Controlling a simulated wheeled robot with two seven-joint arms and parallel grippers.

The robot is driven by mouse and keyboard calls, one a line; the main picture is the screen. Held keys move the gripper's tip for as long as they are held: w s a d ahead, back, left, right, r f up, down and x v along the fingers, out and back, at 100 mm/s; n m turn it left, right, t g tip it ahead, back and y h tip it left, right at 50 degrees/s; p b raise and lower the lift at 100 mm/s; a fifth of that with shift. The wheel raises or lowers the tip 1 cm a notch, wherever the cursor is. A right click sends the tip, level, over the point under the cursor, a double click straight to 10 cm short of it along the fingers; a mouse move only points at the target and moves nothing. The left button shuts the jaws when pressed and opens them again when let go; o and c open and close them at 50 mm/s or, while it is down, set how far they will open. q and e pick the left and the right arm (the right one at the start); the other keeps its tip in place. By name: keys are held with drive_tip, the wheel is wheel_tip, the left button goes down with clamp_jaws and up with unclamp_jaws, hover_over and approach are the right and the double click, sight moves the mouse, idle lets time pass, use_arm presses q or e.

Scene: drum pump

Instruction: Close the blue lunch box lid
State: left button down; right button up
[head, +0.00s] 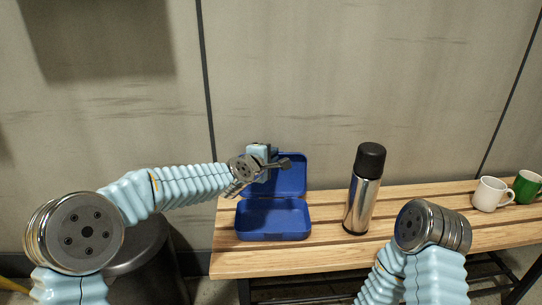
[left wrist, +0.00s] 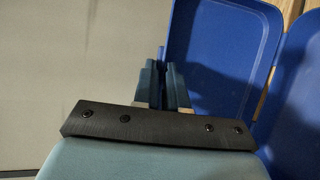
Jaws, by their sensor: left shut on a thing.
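The blue lunch box (head: 272,221) stands on the slatted wooden bench with its lid (head: 292,176) open and raised at the back. The lid also shows in the left wrist view (left wrist: 222,45), with part of the lunch box (left wrist: 300,115) to its right. My left gripper (head: 274,165) is at the upper left part of the lid. In the left wrist view its fingers (left wrist: 167,80) are close together at the lid's near edge, shut on it. The exact contact is partly hidden. My right gripper is out of view; only part of that arm shows.
A steel flask with a black cap (head: 364,190) stands on the bench (head: 235,262) right of the box. A white mug (head: 490,194) and a green mug (head: 526,187) stand farther right. A wall rises behind. A dark round stool (head: 140,250) is at left.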

use_arm(q)
drive_tip(key=shift+s+a+f, duration=0.1)
drive_tip(key=shift+s, duration=0.05)
idle(0.8)
drive_tip(key=s+f+b, duration=0.1)
drive_tip(key=s+b, duration=0.4)
drive_tip(key=s, duration=0.3)
drive_tip(key=shift+a+f+b, duration=0.2)
drive_tip(key=shift+f+b, duration=0.05)
drive_tip(key=shift+b, duration=0.1)
drive_tip(key=shift+s, duration=0.1)
